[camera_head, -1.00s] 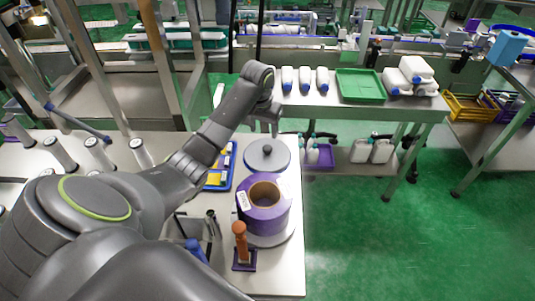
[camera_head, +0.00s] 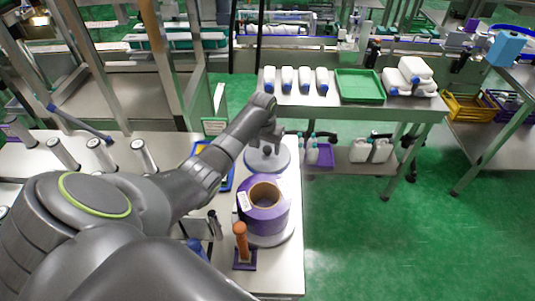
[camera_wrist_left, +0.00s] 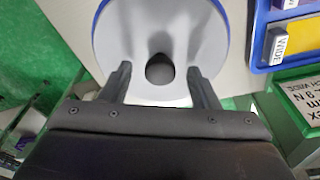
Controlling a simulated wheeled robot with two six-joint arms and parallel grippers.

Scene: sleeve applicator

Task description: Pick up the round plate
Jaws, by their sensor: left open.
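The round plate (camera_head: 281,164) is a light grey disc with a dark knob at its centre, lying on the white table in the head view. In the left wrist view the plate (camera_wrist_left: 190,35) fills the top middle, and its knob (camera_wrist_left: 159,69) shows between the fingers. My left gripper (camera_head: 268,139) is over the plate at the knob. In the wrist view its fingers (camera_wrist_left: 160,84) are apart, one on each side of the knob, with gaps to it. I cannot tell how high the fingertips are. My right gripper is not in view.
A purple roll (camera_head: 264,216) stands just in front of the plate, with an orange-handled tool (camera_head: 241,245) beside it. A blue tray (camera_wrist_left: 263,50) with yellow pieces lies close to the plate. A side table with white bottles and a green tray (camera_head: 358,86) stands beyond.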

